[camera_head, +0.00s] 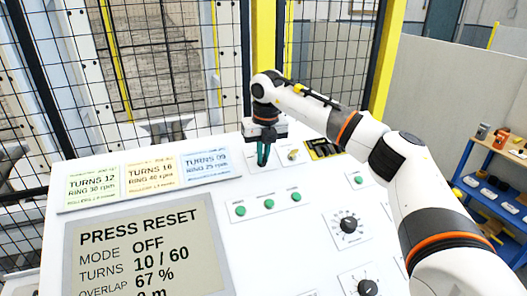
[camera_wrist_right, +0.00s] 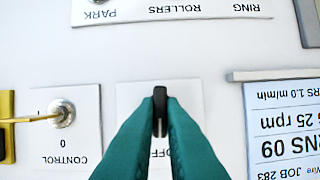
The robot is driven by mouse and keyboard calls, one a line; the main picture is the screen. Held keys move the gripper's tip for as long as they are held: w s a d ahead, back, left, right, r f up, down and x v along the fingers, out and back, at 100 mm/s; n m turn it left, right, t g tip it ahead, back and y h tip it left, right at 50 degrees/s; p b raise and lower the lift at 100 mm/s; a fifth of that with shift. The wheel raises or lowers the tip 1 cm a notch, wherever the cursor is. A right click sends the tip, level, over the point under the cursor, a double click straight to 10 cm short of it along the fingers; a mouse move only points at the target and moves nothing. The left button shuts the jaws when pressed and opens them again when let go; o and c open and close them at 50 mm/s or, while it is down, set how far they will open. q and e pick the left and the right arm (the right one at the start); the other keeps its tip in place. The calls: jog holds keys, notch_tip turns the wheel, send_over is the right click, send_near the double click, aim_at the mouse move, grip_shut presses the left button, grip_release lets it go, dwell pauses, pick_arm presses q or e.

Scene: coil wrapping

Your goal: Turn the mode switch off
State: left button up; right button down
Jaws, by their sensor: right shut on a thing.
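My right gripper (camera_head: 263,162) has teal fingers and reaches down to the top part of the white control panel (camera_head: 215,190). In the right wrist view the fingertips (camera_wrist_right: 160,104) are shut on the black mode switch (camera_wrist_right: 160,97), which points straight along the picture's vertical. Its label is partly covered by the fingers; the letters "OFF" show in part beside them. In the head view the gripper hides the switch. The panel's screen (camera_head: 150,250) reads PRESS RESET, MODE OFF, TURNS 10 / 60. My left gripper is not in view.
Green buttons (camera_head: 269,203) and black dials (camera_head: 348,225) lie nearer. Job cards (camera_head: 150,176) stand left. A mesh fence (camera_head: 200,60) rises behind the panel.

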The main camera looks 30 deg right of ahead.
aim_at(264, 162)
jog(key=shift+n, duration=0.4)
jog(key=shift+f, duration=0.1)
jog(key=c, duration=1.5)
grip_release()
jog(key=shift+r, duration=0.35)
jog(key=r+b, duration=0.1)
jog(key=r, duration=0.2)
jog(key=s+r+b, duration=0.1)
jog(key=r, duration=0.7)
jog(key=shift+s+a+r+b, duration=0.15)
jog(key=shift+a+b, duration=0.05)
jog(key=shift+b, duration=0.2)
